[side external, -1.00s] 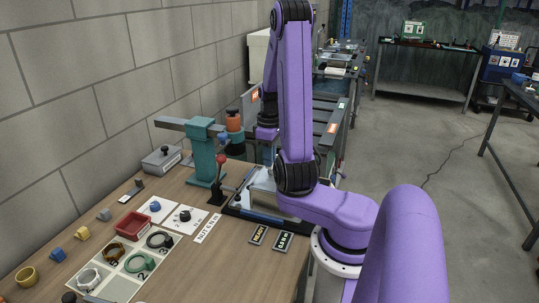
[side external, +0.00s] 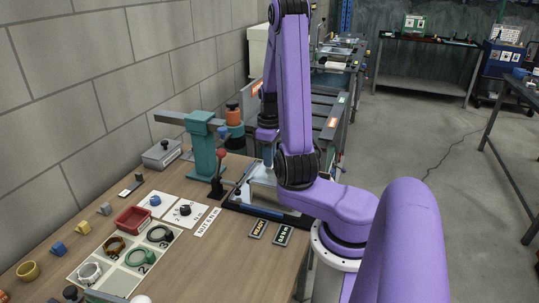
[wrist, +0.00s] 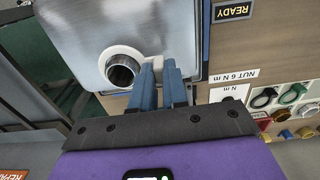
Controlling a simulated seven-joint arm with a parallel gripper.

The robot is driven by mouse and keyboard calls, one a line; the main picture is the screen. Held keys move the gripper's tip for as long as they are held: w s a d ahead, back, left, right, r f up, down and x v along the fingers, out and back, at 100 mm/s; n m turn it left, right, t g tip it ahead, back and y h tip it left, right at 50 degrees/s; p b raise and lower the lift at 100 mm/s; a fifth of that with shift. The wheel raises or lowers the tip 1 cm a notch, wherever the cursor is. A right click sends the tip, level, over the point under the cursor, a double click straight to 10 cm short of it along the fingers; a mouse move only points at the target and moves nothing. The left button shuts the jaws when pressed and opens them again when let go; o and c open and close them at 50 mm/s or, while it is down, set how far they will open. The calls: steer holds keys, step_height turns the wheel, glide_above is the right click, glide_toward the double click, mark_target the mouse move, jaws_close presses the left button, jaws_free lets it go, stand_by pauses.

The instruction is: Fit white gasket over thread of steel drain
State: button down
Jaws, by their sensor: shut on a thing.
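In the wrist view a white gasket (wrist: 108,56) shows as a ring around the dark round opening of the steel drain (wrist: 121,73), seen nearly end-on. How far the gasket sits down the thread cannot be told from this angle. My gripper (wrist: 160,66) has its two blue fingers closed on the gasket's right edge, with white material between the tips. In the side external view my arm hides my fingertips, the gasket and the drain.
A bright steel sheet (wrist: 78,25) surrounds the drain. A READY plate (wrist: 232,11) and a NUT 6 N m label (wrist: 234,76) lie to the right. A teal post (side external: 204,150) with a red-knobbed lever (side external: 219,170) stands near the arm. A red tray (side external: 133,219) lies left.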

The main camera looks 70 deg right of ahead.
steer(key=shift+f, duration=0.95)
stand_by(0.4)
steer(key=c, duration=1.1)
jaws_free()
step_height(320, 180, up, 21)
steer(key=shift+w+a+r+n, duration=0.1)
steer(key=shift+w+a+n, duration=1.7)
steer(key=shift+a, duration=1.45)
steer(key=shift+w+a+n, duration=1.25)
steer(key=shift+w+a, duration=1.1)
steer(key=shift+a, duration=0.9)
steer(key=shift+w+a+r+n, duration=0.1)
steer(key=shift+w+a+n, duration=1.7)
steer(key=shift+a, duration=1.45)
